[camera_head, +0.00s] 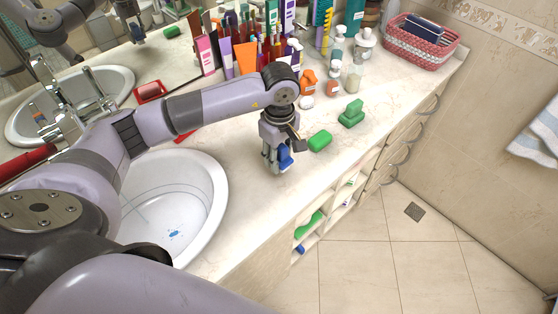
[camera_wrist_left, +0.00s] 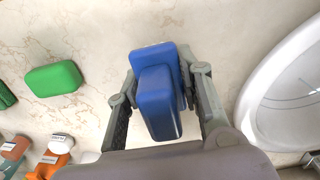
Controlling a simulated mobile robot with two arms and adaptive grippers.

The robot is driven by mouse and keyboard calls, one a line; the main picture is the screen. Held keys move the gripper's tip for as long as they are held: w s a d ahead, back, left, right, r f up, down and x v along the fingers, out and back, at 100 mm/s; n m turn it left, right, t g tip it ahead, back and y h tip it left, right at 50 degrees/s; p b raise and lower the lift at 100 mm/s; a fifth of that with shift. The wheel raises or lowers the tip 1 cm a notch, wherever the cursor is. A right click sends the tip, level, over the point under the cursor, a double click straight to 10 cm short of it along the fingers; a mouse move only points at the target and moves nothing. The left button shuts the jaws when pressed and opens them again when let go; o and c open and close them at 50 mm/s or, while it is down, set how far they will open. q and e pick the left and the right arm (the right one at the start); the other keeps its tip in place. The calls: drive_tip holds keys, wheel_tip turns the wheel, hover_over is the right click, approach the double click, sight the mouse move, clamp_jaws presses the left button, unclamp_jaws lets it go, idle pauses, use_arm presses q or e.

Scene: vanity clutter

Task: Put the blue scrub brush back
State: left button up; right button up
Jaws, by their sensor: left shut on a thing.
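The blue scrub brush (camera_head: 286,157) is between the fingers of my left gripper (camera_head: 277,164), over the counter to the right of the sink. In the left wrist view the brush (camera_wrist_left: 158,100) shows as a blue block with a second blue block on it. The fingers of my left gripper (camera_wrist_left: 160,98) are shut on its two sides. I cannot tell whether the brush touches the counter. My right gripper is not in view.
A green block (camera_head: 320,140) lies right of the gripper, with stacked green ones (camera_head: 351,114) behind. Bottles (camera_head: 338,45) and a pink basket (camera_head: 420,42) stand farther back. The white sink (camera_head: 207,195) is left. Open cabinet shelves (camera_head: 322,222) below the counter's front edge hold green and blue things.

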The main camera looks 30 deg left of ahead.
use_arm(q)
wheel_tip(320, 180, down, 3)
drive_tip(key=shift+f+p, duration=0.15)
drive_tip(key=shift+p, duration=0.25)
drive_tip(key=shift+f, duration=0.1)
drive_tip(key=shift+f, duration=0.1)
drive_tip(key=o, duration=0.8)
drive_tip(key=shift+o, duration=1.2)
